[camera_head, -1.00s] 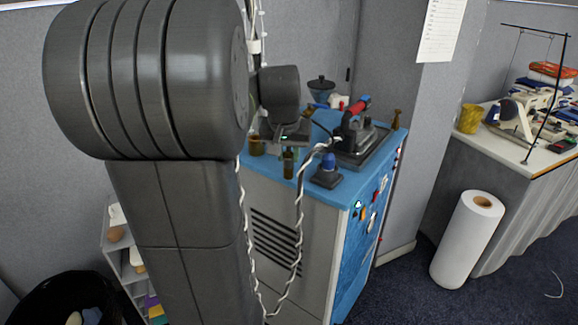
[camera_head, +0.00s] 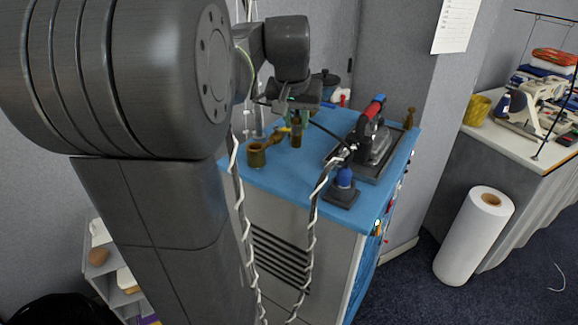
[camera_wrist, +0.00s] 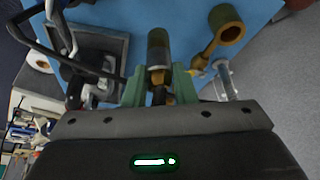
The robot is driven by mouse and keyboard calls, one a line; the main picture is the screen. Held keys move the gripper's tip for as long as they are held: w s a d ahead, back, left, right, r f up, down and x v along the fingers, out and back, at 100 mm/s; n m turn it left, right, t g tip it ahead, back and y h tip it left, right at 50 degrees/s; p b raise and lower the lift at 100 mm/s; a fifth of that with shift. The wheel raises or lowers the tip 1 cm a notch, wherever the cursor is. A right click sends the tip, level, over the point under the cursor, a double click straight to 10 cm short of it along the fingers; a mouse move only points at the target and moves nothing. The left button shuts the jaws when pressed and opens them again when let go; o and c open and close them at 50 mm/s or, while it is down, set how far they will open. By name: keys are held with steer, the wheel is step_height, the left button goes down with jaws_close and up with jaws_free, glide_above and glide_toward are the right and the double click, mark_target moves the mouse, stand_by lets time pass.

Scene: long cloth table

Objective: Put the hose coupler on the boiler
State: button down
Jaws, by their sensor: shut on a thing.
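The boiler is a grey and blue cabinet with a bright blue top (camera_head: 308,183). My gripper (camera_head: 292,106) is over the back left part of that top. It is shut on a dark olive-brass cylinder, which looks like the hose coupler (camera_head: 297,132). In the wrist view the hose coupler (camera_wrist: 158,52) is between the green fingers of my gripper (camera_wrist: 160,88). I cannot tell whether its lower end touches the top. A brass cup with a side arm (camera_head: 257,156) stands to its left, and also shows in the wrist view (camera_wrist: 226,28).
An iron with a red handle (camera_head: 371,115) rests on a dark plate at the right. A blue-capped piece on a dark base (camera_head: 343,188) stands near the front edge. A clear fitting (camera_wrist: 224,82) is beside the right finger. Blue surface is free at the front left.

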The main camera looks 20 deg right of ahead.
mark_target(296, 135)
steer(key=f, duration=0.5)
steer(key=shift+s+f, duration=0.2)
steer(key=shift+f, duration=2.1)
steer(key=shift+f, duration=0.25)
steer(key=c, duration=1.2)
jaws_free()
steer(key=shift+r, duration=0.1)
steer(key=shift+r, duration=0.1)
steer(key=shift+r+p, duration=0.2)
steer(key=shift+p, duration=0.1)
steer(key=v, duration=1.1)
steer(key=shift+s+a+r+b, duration=0.2)
steer(key=shift+r+b, duration=0.1)
